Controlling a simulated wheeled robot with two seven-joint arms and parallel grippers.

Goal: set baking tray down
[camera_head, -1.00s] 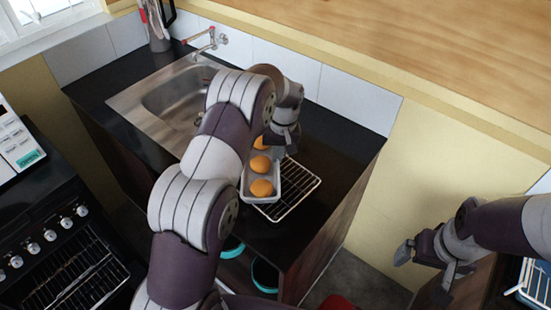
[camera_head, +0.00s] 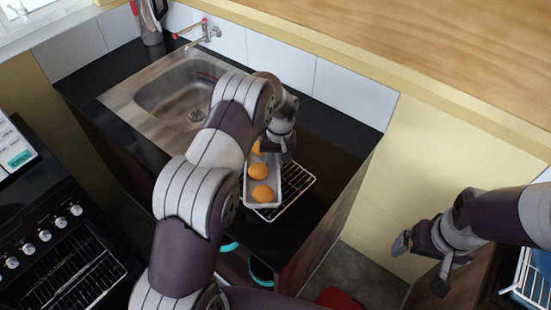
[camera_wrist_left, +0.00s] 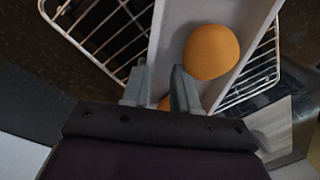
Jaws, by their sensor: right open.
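The baking tray (camera_head: 277,185) is a light grey, narrow tray with several round orange-brown items (camera_head: 260,171) in it. It is at the wire rack (camera_head: 297,196) on the dark counter, overlapping it; I cannot tell if it touches the rack. My right gripper (camera_head: 420,264) is open and empty, away at the right.
A steel sink (camera_head: 180,98) is set in the counter (camera_head: 335,140) behind my left arm. A black stove (camera_head: 55,230) stands at the left. The counter right of the rack is bare. A blue item in another wire rack (camera_head: 532,283) shows at the right edge.

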